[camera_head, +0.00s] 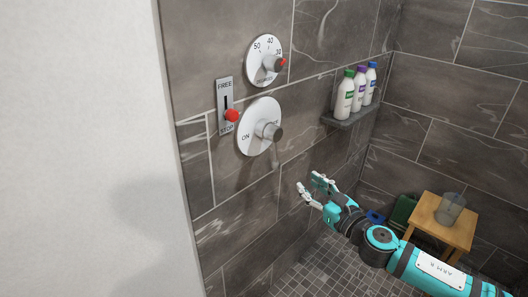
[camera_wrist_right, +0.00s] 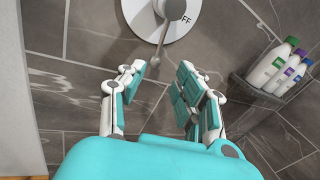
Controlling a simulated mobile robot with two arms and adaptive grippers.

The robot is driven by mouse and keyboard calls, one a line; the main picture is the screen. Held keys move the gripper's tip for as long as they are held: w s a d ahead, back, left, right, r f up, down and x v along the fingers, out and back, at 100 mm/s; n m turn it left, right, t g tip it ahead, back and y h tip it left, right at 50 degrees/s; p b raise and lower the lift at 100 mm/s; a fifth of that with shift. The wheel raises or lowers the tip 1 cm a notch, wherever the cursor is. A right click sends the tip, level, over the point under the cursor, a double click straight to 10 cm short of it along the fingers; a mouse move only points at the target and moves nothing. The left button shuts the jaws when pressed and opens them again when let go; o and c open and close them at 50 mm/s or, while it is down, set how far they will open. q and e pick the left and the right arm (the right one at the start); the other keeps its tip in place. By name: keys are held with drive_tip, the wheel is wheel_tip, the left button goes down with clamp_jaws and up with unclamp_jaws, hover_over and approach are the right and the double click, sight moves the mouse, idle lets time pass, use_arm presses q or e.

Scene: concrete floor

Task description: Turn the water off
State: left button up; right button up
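The round white ON/OFF dial (camera_head: 252,141) is on the tiled wall, with a grey knob (camera_head: 268,130) at its centre. ON reads on its left side; the knob partly covers the label on the right. In the right wrist view the dial (camera_wrist_right: 188,27) is at the top, with "FF" visible, and a thin grey lever (camera_wrist_right: 160,45) hangs down from the knob. My right gripper (camera_head: 311,187) is open and empty, below and to the right of the dial. Its fingers (camera_wrist_right: 161,75) are spread just below the lever in the wrist view. My left gripper is out of view.
Above is a temperature dial (camera_head: 263,47) with a red-marked knob. Left is a FREE/STOP plate (camera_head: 224,91) with a red knob (camera_head: 232,115). Several bottles (camera_head: 345,95) stand on a corner shelf (camera_head: 350,118).

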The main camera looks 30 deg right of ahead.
sight(276, 154)
drive_tip(key=w+p, duration=0.1)
drive_tip(key=w, duration=0.4)
drive_tip(key=w+p, duration=0.1)
drive_tip(key=w, duration=0.5)
drive_tip(key=w+p, duration=0.1)
drive_tip(key=w, duration=0.5)
drive_tip(key=shift+w+a+p, duration=0.15)
drive_tip(key=shift+a+p, duration=0.2)
drive_tip(key=shift+a, duration=0.05)
clamp_jaws()
